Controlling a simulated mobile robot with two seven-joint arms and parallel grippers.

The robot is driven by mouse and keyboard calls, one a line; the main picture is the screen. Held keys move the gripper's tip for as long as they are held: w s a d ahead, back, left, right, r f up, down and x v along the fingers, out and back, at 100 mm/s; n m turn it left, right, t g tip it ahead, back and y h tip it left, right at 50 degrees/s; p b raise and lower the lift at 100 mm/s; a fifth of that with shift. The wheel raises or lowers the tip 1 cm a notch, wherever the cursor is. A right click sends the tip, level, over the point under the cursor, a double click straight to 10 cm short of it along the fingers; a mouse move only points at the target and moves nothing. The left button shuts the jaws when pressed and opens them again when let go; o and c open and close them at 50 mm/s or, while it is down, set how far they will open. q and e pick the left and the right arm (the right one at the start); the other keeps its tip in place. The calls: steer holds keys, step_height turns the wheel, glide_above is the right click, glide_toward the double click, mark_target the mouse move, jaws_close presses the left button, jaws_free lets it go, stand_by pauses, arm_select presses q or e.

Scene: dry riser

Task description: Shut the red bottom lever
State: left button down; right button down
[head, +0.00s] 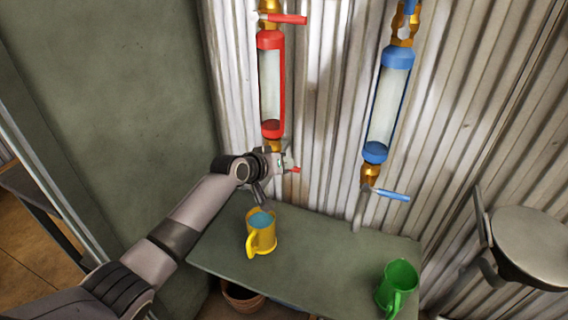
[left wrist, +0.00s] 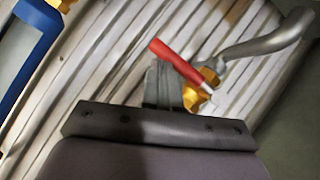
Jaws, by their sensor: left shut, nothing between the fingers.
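The red bottom lever (head: 295,170) shows only as a small red tip beside my left gripper (head: 286,163) in the head view. In the left wrist view the red lever (left wrist: 178,62) runs slantwise from the brass valve (left wrist: 207,80), just past the fingertips of my left gripper (left wrist: 163,72). The fingers are shut with nothing between them. They are at the lever, but I cannot tell whether they touch it. The red-framed glass tube (head: 270,85) stands above, with a red top lever (head: 287,18). My right gripper is out of view.
A yellow mug (head: 262,236) with blue contents stands below on the green table (head: 325,255). A green mug (head: 398,285) is at its right end. A blue-framed tube (head: 388,100) with a blue lever (head: 391,194) hangs right. A stool (head: 535,240) stands far right.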

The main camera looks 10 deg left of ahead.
arm_select(q)
steer(key=s+a+r+p, duration=0.1)
steer(key=s+r+p, duration=0.3)
steer(key=s+r, duration=0.5)
steer(key=shift+a+r+p, duration=0.25)
steer(key=shift+a+p, duration=0.1)
steer(key=shift+a, duration=0.05)
stand_by(0.4)
steer(key=s+a+f+m+y, duration=0.1)
steer(key=s+a+f+y, duration=0.15)
steer(key=s+f, duration=1.05)
steer(key=s+a+f+m, duration=0.1)
steer(key=s+a+f, duration=0.1)
steer(key=s, duration=0.6)
steer(key=s+a+f+m+y, duration=0.1)
steer(key=s+a+f, duration=0.1)
steer(key=s+f, duration=0.3)
steer(key=s, duration=0.2)
steer(key=shift+s+a+f, duration=0.15)
steer(key=shift+s+a, duration=0.2)
steer(key=shift+s, duration=0.05)
